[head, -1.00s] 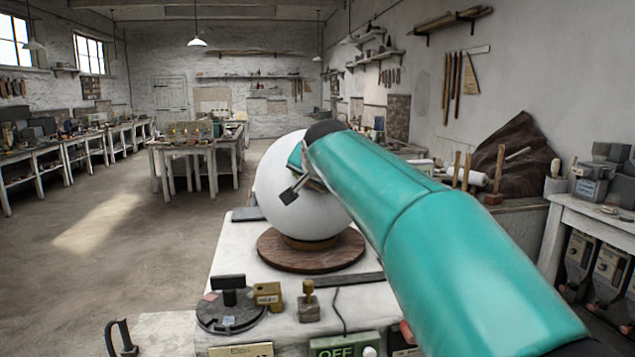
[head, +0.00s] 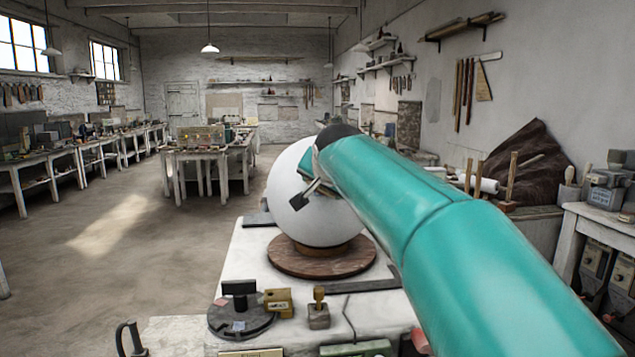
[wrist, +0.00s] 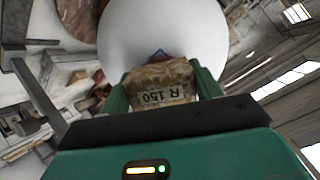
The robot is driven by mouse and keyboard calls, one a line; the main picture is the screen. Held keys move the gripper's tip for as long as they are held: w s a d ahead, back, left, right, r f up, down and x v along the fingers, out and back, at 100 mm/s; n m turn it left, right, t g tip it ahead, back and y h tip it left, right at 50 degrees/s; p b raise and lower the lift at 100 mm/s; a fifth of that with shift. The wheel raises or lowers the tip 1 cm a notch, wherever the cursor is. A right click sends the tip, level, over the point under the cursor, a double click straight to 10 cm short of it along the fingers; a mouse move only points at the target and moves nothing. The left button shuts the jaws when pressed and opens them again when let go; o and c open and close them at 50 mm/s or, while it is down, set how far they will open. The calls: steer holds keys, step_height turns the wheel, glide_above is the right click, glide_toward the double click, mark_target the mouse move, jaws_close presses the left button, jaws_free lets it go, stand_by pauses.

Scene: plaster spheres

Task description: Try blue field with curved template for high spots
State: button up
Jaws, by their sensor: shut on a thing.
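The large white plaster sphere (head: 300,215) rests on a round brown wooden base on the bench; it also fills the top of the wrist view (wrist: 160,25). A small blue patch, the blue field (wrist: 157,53), shows on the sphere just beyond the held block, mostly hidden by it. My gripper (wrist: 160,85) is shut on a worn tan template (wrist: 158,76) marked "R 150", its far edge close against the sphere. I cannot tell whether it touches. In the head view my arm hides most of the gripper at the sphere's right side.
On the bench in front stand a dark round plate (head: 240,318) with a black upright, a small yellow block (head: 278,302) and a wooden-knobbed stamp (head: 318,310). A dark draped heap (head: 527,170) lies right. The floor at left is clear.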

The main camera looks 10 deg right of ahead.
steer(key=shift+d, duration=0.1)
steer(key=shift+w+r+g, duration=0.3)
steer(key=shift+w+r, duration=0.05)
steer(key=shift+r, duration=0.2)
steer(key=shift+w+r+g, duration=0.25)
steer(key=shift+r+g, duration=0.1)
steer(key=shift+r, duration=0.2)
steer(key=shift+w+r+g, duration=0.25)
steer(key=shift+r+g, duration=0.1)
steer(key=shift+r, duration=0.2)
steer(key=shift+s+r, duration=0.15)
steer(key=shift+x, duration=0.95)
steer(key=shift+d+r, duration=0.1)
